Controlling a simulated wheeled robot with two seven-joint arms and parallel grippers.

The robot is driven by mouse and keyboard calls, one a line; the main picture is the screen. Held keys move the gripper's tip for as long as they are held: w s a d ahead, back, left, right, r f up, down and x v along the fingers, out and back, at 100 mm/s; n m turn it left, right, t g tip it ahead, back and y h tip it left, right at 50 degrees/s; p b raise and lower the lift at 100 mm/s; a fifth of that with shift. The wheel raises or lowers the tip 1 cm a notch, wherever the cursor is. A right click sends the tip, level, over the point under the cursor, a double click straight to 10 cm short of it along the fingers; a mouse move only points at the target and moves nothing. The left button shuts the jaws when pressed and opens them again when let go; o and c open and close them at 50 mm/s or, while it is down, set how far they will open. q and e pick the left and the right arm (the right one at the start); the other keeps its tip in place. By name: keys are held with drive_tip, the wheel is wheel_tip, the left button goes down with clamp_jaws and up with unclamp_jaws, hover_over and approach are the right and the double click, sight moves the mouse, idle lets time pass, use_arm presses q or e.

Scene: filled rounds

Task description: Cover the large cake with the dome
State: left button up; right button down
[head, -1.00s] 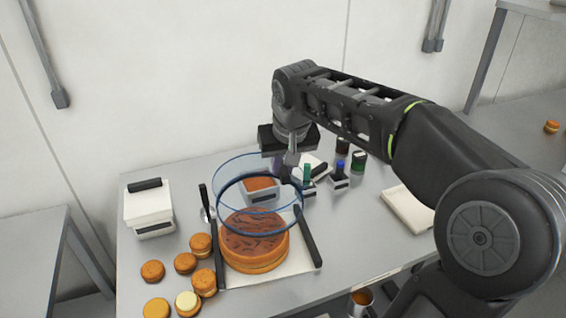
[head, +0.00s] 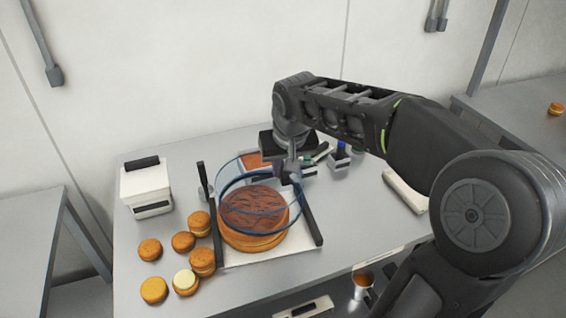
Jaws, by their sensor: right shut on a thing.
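The large cake (head: 252,237) is round and brown with dark streaks on top. It sits on a white tray (head: 290,250) with black side handles. The clear dome (head: 233,173), with a blue rim, is held tilted over the cake, and its rim crosses the cake's top and back. My right gripper (head: 293,172) is shut on the dome at its right side. Whether the rim touches the cake cannot be told. My left gripper is not in view.
Several small round cakes (head: 184,242) lie left of the tray. A white box with a black handle (head: 146,187) stands at the back left. Small bottles (head: 340,155) and a white board (head: 405,190) are to the right. A brown block (head: 256,161) sits behind the dome.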

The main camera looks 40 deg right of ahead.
wheel_tip(320, 180, down, 2)
drive_tip(key=shift+f+b, duration=0.1)
drive_tip(key=shift+b, duration=0.45)
wheel_tip(320, 180, down, 6)
drive_tip(key=b, duration=0.5)
drive_tip(key=shift+f+b, duration=0.25)
drive_tip(key=shift+b, duration=0.35)
idle(0.5)
drive_tip(key=c, duration=1.3)
unclamp_jaws()
drive_tip(key=shift+s, duration=0.1)
drive_tip(key=shift+o, duration=0.5)
drive_tip(key=o, duration=0.4)
drive_tip(key=shift+o, duration=0.2)
